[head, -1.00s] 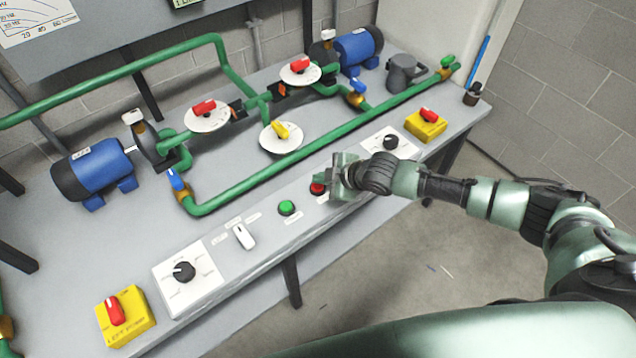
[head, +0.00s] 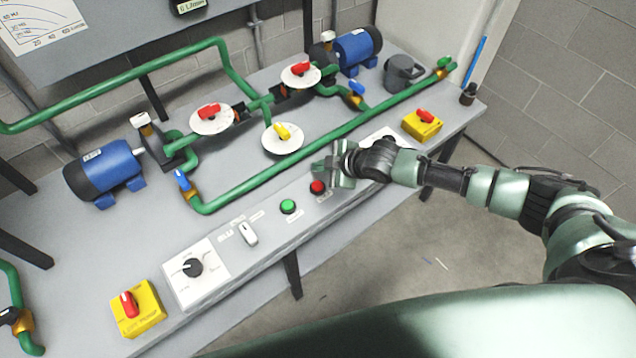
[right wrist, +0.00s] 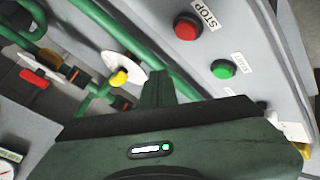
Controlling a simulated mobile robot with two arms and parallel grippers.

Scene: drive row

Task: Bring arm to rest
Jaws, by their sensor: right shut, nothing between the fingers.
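My right gripper (head: 326,171) is over the front control strip of the bench in the head view, shut and empty. It is just right of the red stop button (head: 317,187) and apart from it. My right arm reaches in from the right edge. In the right wrist view the gripper's fingers (right wrist: 157,88) are together, with nothing between them. The stop button (right wrist: 187,27) and the green start button (right wrist: 224,69) show clear of the fingers there. My left gripper is not in view.
The bench holds green pipes (head: 290,160), two blue motors (head: 104,168), white dials with red and yellow handles, and a grey jug (head: 403,73). Yellow switch boxes (head: 138,309) stand at both ends of the strip. Open floor (head: 400,255) lies in front.

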